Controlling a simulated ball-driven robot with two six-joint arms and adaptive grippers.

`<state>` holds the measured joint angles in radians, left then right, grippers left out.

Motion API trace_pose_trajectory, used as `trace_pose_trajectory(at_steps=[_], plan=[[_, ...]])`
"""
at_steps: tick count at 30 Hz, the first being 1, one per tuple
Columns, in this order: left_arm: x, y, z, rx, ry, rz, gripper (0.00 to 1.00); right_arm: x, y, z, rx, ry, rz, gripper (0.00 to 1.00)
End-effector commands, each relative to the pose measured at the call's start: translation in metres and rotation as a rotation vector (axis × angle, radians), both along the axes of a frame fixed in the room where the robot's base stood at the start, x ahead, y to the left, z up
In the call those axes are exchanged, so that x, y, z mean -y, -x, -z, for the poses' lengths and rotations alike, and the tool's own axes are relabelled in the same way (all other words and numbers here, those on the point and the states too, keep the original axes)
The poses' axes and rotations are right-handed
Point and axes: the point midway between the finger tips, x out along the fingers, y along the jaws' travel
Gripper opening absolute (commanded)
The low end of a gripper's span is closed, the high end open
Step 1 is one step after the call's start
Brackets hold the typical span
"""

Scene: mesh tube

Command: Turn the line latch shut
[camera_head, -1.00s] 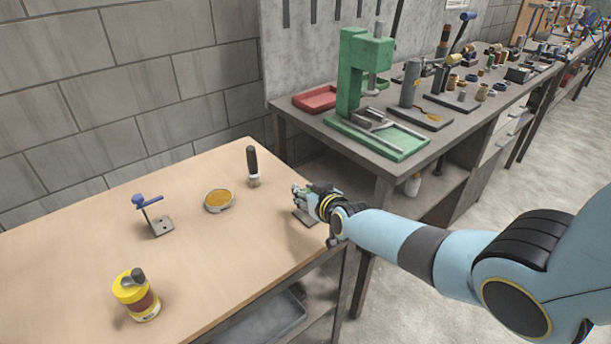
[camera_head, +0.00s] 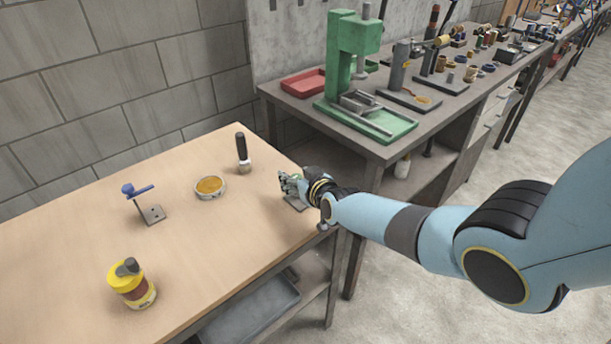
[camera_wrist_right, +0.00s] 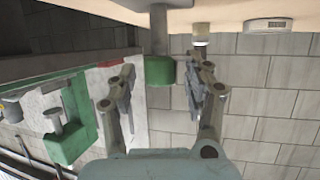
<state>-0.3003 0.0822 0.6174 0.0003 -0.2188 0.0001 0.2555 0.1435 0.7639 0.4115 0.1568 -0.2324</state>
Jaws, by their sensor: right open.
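A small fixture on a grey base plate (camera_head: 296,203) stands near the right corner of the wooden table, mostly hidden by my right gripper (camera_head: 290,185). In the right wrist view, which shows the scene upside down, a grey post with a green knob (camera_wrist_right: 159,71) appears between the two spread fingers of my right gripper (camera_wrist_right: 163,92). The fingers are open, and I see no clear contact with the knob. A blue-handled lever on a grey plate (camera_head: 152,214) stands farther left. I cannot tell for sure which of these is the line latch. My left gripper is out of view.
On the wooden table (camera_head: 75,262) are a dark-handled brush (camera_head: 243,153), a round tin (camera_head: 210,187) and a yellow-lidded jar (camera_head: 131,284). A second bench with a green press (camera_head: 341,55) and a red tray (camera_head: 303,83) stands behind. The table's middle is clear.

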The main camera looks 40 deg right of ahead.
Motion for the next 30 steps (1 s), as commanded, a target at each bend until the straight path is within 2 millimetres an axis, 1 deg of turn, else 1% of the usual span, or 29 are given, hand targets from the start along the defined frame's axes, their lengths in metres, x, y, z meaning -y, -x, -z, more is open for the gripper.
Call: trace_pose_trajectory(at_steps=[14, 15, 19, 24, 27, 30], plan=[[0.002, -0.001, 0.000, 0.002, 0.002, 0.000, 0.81, -0.004, 0.029, -0.011, 0.000, -0.003, 0.000, 0.51], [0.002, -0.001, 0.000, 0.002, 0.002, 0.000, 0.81, -0.005, 0.037, -0.009, -0.002, -0.003, 0.001, 0.51], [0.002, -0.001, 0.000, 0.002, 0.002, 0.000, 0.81, -0.008, 0.056, -0.010, -0.001, -0.003, 0.000, 0.51], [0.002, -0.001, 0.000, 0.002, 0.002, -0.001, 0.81, -0.015, 0.098, -0.009, -0.003, -0.001, 0.000, 0.51], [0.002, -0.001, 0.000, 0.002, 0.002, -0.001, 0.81, -0.019, 0.118, -0.010, -0.002, -0.001, 0.000, 0.51], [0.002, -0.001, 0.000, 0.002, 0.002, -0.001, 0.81, -0.021, 0.132, -0.010, -0.002, -0.001, 0.000, 0.51]])
